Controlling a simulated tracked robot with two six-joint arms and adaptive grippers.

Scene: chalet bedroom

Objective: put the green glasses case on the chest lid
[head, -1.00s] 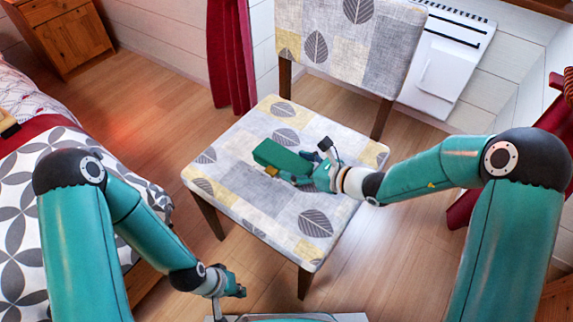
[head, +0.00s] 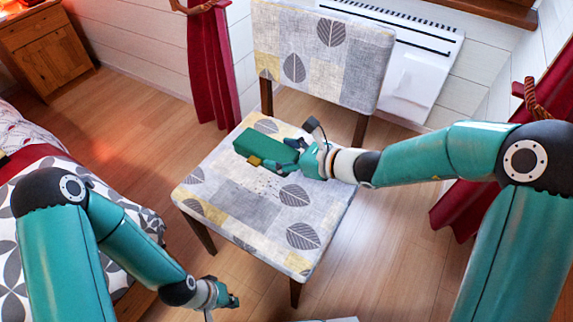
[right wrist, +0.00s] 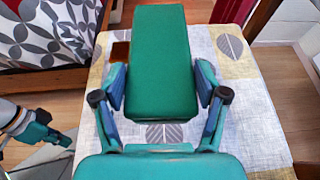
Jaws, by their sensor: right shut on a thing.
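The green glasses case (head: 262,143) is in my right gripper (head: 293,158), above the patterned chair seat, with a faint shadow below it. In the right wrist view the case (right wrist: 160,60) lies lengthwise between the two fingers of the right gripper (right wrist: 165,95), which are shut on its sides. A small brownish-yellow piece (head: 254,160) shows at the case's side; I cannot tell what it is. My left gripper (head: 228,298) is low, left of the chair, away from the case; its jaw opening is unclear. I cannot make out a chest lid.
A bed (head: 100,190) is at left, a wooden cabinet (head: 45,45) at far left. Red curtains (head: 213,65) hang nearby, and a white heater (head: 415,75) is on the wall. Floor shows around the chair.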

